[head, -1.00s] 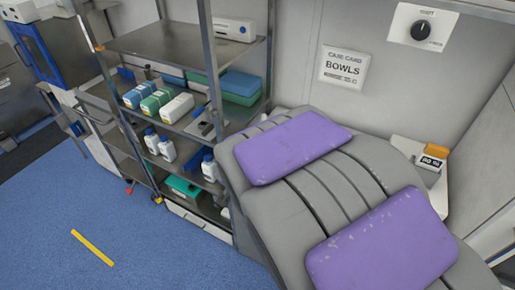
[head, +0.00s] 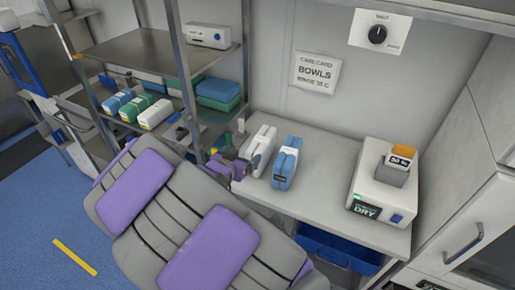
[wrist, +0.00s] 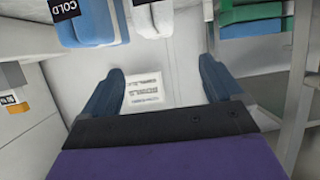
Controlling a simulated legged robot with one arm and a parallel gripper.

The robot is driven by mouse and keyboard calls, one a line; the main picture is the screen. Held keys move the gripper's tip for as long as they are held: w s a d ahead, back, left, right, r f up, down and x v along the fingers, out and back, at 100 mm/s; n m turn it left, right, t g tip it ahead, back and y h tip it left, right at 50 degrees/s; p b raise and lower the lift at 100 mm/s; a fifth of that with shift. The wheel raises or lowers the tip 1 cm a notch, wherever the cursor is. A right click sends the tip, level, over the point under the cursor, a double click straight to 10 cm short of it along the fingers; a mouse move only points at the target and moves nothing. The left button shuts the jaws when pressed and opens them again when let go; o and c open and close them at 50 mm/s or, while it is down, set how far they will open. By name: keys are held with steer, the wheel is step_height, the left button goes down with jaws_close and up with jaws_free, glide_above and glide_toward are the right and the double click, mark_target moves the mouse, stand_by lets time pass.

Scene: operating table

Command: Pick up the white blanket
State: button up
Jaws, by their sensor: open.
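The white blanket (head: 262,148) is a folded white bundle with a dark label on the counter, left of a blue folded bundle (head: 286,162). In the wrist view, which looks upside down, the white blanket (wrist: 150,18) is at the top edge, partly cut off, beside the blue bundle (wrist: 88,22) labelled COLD. My gripper (wrist: 163,88) is open and empty, its two blue fingers wide apart. The blanket lies beyond the fingertips, apart from them. In the head view my arm covers the lower left, and its end is close to the white blanket's left side.
A white device marked DRY (head: 378,193) stands at the counter's right. A blue bin (head: 340,248) is under the counter. A metal shelf rack (head: 150,50) with several bundles and boxes stands at the left. The counter (head: 325,170) is bare between the blue bundle and the device.

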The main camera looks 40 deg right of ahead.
steer(key=p, duration=0.2)
glide_toward(260, 141)
steer(key=d, duration=0.2)
steer(key=shift+w+d+f+b, duration=0.25)
steer(key=shift+w+f+b, duration=0.25)
steer(key=shift+w+f, duration=0.15)
steer(key=shift+w+d+f, duration=0.1)
steer(key=shift+d, duration=0.4)
steer(key=b+x, duration=0.2)
steer(key=x, duration=0.3)
steer(key=shift+w, duration=0.1)
steer(key=shift+a, duration=0.1)
steer(key=shift+c, duration=0.2)
steer(key=c, duration=1.6)
